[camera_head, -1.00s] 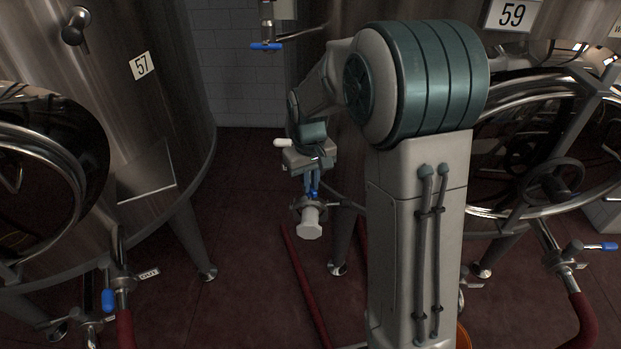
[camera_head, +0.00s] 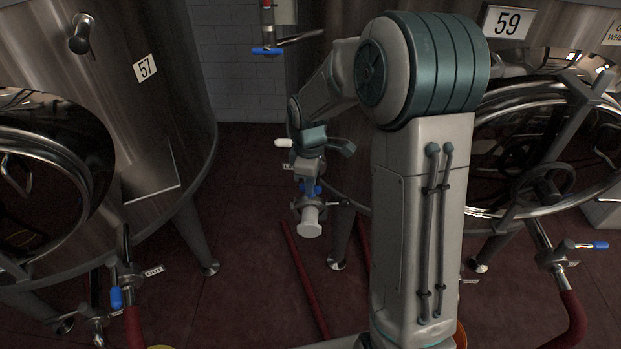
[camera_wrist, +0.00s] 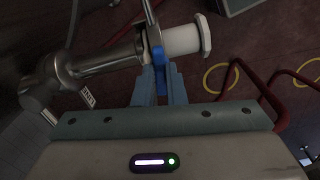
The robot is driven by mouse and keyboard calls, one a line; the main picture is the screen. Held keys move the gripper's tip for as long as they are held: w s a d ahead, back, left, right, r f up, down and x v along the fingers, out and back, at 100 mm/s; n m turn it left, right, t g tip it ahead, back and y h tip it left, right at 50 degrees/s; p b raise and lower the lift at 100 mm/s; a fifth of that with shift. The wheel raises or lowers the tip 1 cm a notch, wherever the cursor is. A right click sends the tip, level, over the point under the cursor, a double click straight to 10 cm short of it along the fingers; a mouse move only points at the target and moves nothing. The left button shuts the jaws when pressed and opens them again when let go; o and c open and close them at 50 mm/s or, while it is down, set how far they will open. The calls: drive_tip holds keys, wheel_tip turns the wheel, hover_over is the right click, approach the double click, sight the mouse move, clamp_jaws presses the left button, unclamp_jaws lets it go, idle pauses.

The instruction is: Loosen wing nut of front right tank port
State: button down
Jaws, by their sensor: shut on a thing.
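The front right tank port (camera_head: 309,222) shows in the head view as a pale, capped stub below my gripper. In the wrist view the port (camera_wrist: 180,40) is a white cylinder with a flanged end cap, joined to a metal pipe (camera_wrist: 100,62) on the left. A blue wing nut (camera_wrist: 160,72) sits on the clamp around the joint. My gripper (camera_wrist: 158,88) has its two blue-grey fingers closed around the wing nut. In the head view the nut (camera_head: 313,189) is a small blue patch at my fingertips, partly hidden by the fingers.
Tank 57 (camera_head: 143,110) stands at the left and tank 59 at the right, marked by its sign (camera_head: 508,22). Red hoses (camera_head: 305,275) lie on the dark red floor. A blue-handled valve (camera_head: 267,50) hangs at the back. The floor between the tanks is mostly open.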

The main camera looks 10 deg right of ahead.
drive_tip(key=shift+r+n+p, duration=0.1)
drive_tip(key=shift+n+p, duration=0.2)
drive_tip(key=shift+n, duration=0.6)
drive_tip(key=c, duration=1.5)
unclamp_jaws()
wheel_tip(320, 180, up, 14)
drive_tip(key=shift+a+f+p, duration=0.1)
drive_tip(key=shift+f+p, duration=0.05)
drive_tip(key=shift+p, duration=0.3)
